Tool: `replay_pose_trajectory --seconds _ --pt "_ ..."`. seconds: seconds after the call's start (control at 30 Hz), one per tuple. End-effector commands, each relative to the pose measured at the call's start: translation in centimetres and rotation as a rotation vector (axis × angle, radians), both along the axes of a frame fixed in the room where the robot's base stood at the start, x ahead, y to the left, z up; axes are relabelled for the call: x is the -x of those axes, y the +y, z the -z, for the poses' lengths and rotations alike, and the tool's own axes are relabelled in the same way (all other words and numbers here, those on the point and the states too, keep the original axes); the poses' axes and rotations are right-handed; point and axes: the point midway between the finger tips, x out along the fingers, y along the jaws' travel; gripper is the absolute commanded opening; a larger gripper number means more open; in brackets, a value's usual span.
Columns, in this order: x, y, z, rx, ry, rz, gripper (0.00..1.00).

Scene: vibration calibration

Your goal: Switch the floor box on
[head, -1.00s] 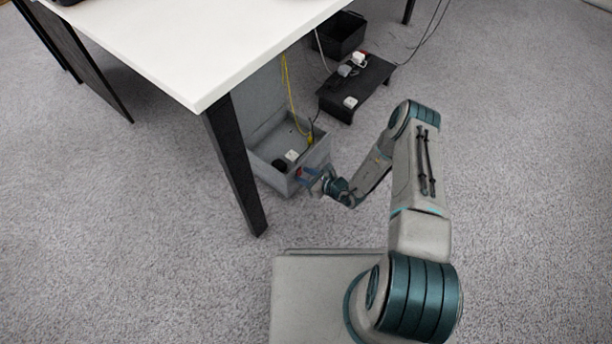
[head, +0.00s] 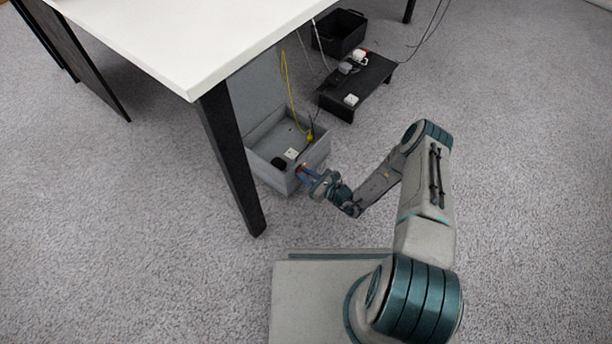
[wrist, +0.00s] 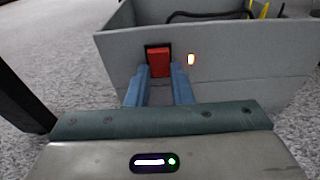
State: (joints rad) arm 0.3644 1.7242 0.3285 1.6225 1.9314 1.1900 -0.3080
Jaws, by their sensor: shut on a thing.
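The grey floor box (head: 265,174) stands on the carpet under the table edge, its lid raised at the back. In the wrist view its front wall (wrist: 230,75) carries a red rocker switch (wrist: 158,63) in a black frame. In the head view my gripper (head: 307,174) is at the box's right front side. The fingertips hide the switch's lower edges.
The white table (head: 200,40) has a black leg (head: 232,165) just left of the box. A yellow cable (head: 287,80) runs into the box. A low black stand (head: 358,88) with plugs and a black bin (head: 338,35) are behind. Carpet on the right is clear.

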Motion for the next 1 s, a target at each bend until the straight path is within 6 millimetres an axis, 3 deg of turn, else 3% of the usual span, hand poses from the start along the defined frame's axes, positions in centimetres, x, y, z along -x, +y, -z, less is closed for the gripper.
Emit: replay_pose_trajectory --seconds 0.03,0.07,0.13,0.53,1.0 --pt "0.0 0.0 0.0 0.001 0.001 -0.001 0.0" --pt "0.0 0.0 0.0 0.001 0.001 -0.001 0.26" --pt "0.0 0.0 0.0 0.001 0.001 -0.001 0.42" --pt "0.5 -0.8 -0.3 0.002 0.001 0.002 0.42" --pt "6.5 -8.4 -1.7 0.0 0.001 0.003 0.42"
